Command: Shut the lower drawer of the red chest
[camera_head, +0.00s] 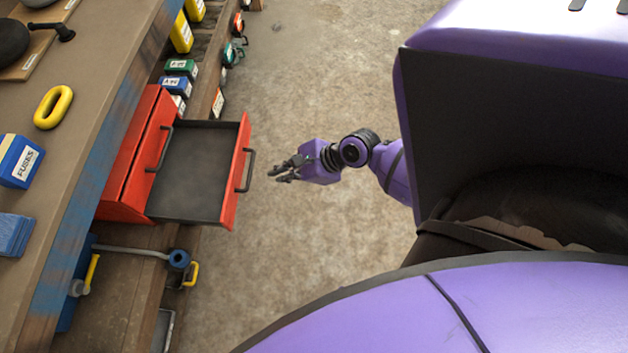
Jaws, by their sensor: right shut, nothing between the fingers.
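The red chest (116,205) stands on a shelf under the bench top at the left. One of its drawers, the lower drawer (190,178), is pulled far out to the right; its grey inside looks empty. A dark handle (246,170) sits on its red front. A second dark handle (161,149) is on the chest's face above it, where the front looks closed. My right gripper (272,176) is shut and empty, just right of the open drawer's front, apart from the handle, pointing left towards it. My left gripper is not in view.
The bench top (75,120) overhangs the chest and carries a yellow ring (53,107) and a fuses box (18,161). Small labelled boxes (181,68) stand beyond the chest. A blue and grey tool (178,259) lies nearer. The floor (310,90) right of the drawer is clear.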

